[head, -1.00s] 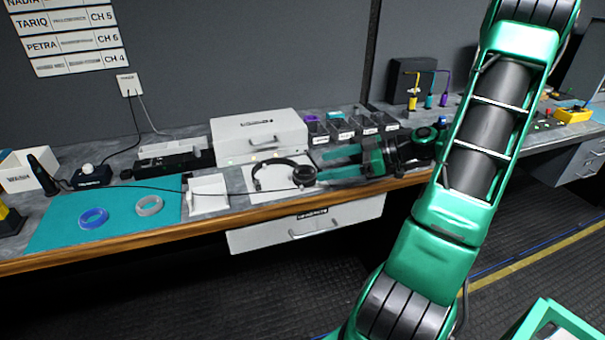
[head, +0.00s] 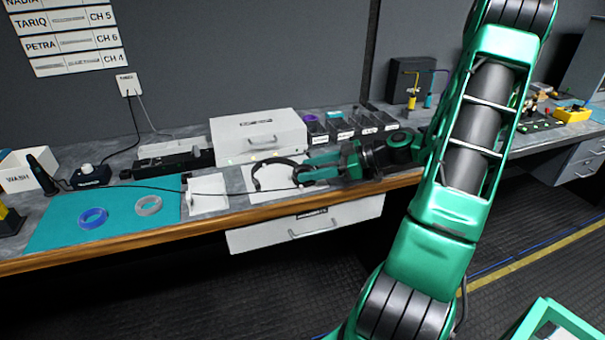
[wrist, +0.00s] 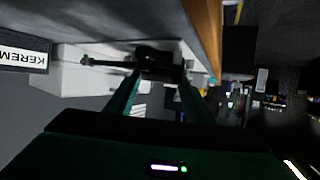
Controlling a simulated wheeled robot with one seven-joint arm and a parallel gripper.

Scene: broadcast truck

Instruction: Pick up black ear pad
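A black headset (head: 257,178) lies on a white sheet on the workbench in the head view. Its right ear cup, with the black ear pad (head: 301,177), is at my gripper's fingertips and partly hidden by them. My gripper (head: 308,170) reaches in from the right, low over the bench, with its green fingers apart. In the wrist view, the two fingers (wrist: 158,82) stand on either side of a dark shape (wrist: 155,60), likely the ear cup. The picture is dark, and I cannot tell whether the fingers touch it.
A white drawer box (head: 258,133) and small labelled bins (head: 340,130) stand behind the headset. A white stand (head: 207,193) is to its left. A teal mat (head: 120,222) holds a blue ring (head: 93,218) and a grey ring (head: 148,205). A thin cable crosses the bench.

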